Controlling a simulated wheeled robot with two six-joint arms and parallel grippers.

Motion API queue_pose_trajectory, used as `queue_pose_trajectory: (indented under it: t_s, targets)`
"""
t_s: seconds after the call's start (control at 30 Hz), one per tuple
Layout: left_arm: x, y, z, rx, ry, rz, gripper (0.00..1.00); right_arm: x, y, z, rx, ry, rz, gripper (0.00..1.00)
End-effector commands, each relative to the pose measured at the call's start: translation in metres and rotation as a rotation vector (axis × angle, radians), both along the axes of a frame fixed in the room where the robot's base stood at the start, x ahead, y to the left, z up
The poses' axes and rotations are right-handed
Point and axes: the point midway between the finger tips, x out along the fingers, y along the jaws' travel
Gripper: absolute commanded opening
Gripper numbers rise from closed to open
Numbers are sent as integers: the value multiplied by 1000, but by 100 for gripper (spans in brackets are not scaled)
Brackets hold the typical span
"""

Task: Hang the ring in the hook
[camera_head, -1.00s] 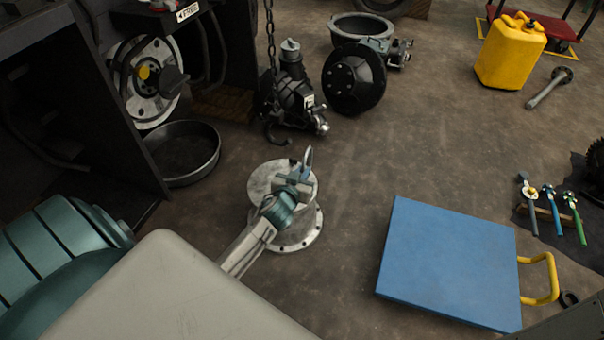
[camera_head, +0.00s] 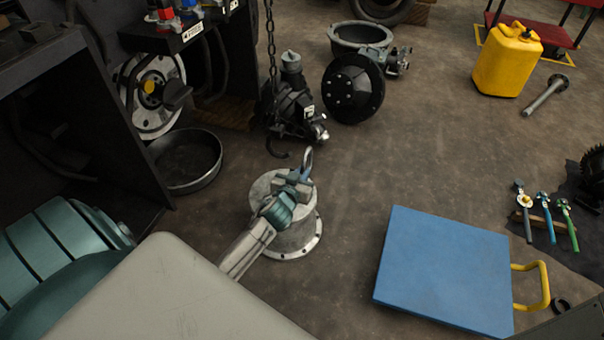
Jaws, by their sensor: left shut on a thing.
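My left gripper (camera_head: 298,178) reaches in from the lower left over a round metal flange piece. It is shut on the ring (camera_head: 308,159), a small grey metal loop that stands up from the fingertips. The hook (camera_head: 277,153) is dark and hangs at the bottom of a chain (camera_head: 270,50). In the picture it lies a little to the left of the ring, and the two appear apart. How far apart they are in depth I cannot tell. My right gripper is not in view.
The flanged metal cylinder (camera_head: 299,239) stands below my left gripper. A dark pan (camera_head: 185,187) and the forklift's black frame (camera_head: 60,110) are at left. Dark machine parts (camera_head: 292,100) lie behind the hook. A blue platform (camera_head: 445,268) is at right. The floor between is clear.

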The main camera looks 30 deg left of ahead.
Motion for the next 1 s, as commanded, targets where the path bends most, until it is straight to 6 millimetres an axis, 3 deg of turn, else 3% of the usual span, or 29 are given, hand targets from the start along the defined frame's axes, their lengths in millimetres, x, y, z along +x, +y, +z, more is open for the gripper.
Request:
queue_pose_trajectory:
  t_s: [1.0]
  targets:
    - [-17, 73, -3, 2, -3, -1, 0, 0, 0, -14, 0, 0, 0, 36]
